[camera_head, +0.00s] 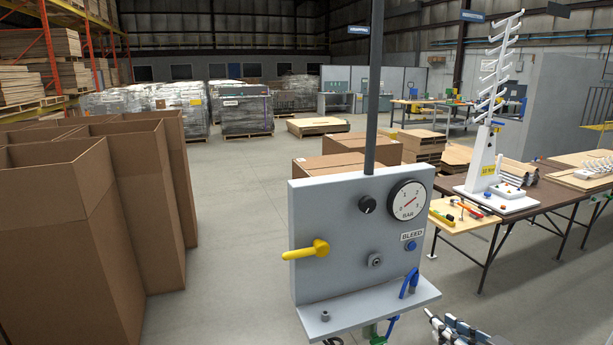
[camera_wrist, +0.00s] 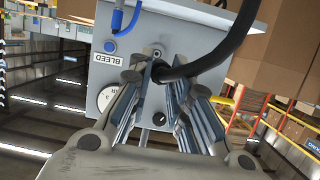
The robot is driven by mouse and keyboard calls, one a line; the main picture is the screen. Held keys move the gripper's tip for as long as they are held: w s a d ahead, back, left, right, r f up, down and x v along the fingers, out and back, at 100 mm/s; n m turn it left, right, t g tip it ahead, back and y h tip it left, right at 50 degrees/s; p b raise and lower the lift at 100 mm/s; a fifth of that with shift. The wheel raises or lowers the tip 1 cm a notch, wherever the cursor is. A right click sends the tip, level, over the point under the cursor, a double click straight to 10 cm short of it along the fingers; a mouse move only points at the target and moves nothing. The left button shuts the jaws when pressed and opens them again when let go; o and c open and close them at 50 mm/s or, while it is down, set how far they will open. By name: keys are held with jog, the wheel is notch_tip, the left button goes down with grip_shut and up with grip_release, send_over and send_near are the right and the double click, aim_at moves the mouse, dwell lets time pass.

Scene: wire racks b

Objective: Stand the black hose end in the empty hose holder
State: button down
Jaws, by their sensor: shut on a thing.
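My gripper (camera_head: 445,322) is low at the right of the grey panel in the head view, partly cut off by the bottom edge. In the wrist view my gripper (camera_wrist: 163,82) is shut on the black hose (camera_wrist: 215,62) near its end. The hose bends away to the upper right; its tip is partly hidden between the fingers. The grey panel (camera_head: 335,215) has a ledge (camera_head: 360,308) along its bottom. A small grey fitting (camera_head: 325,316), apparently the empty hose holder, is at the ledge's left. A blue hose end (camera_head: 409,284) stands at the ledge's right.
The panel carries a yellow lever (camera_head: 305,250), a gauge (camera_head: 408,200), a black knob (camera_head: 367,204), a blue button (camera_head: 411,246) and a grey port (camera_head: 375,260). Tall cardboard boxes (camera_head: 90,220) stand left. A table (camera_head: 545,195) stands right. Open floor lies between boxes and panel.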

jog(key=w+a+r+m+h, duration=0.1)
jog(key=w+a+m+h, duration=0.1)
jog(key=w+a, duration=0.3)
jog(key=w+a+r+m+h, duration=0.1)
jog(key=w+a+h, duration=0.1)
jog(key=w+a, duration=0.4)
jog(key=a, duration=0.4)
jog(key=shift+a+r+m+t+h, duration=0.15)
jog(key=shift+r+m+t+h, duration=0.15)
jog(key=shift+m+t+h, duration=0.1)
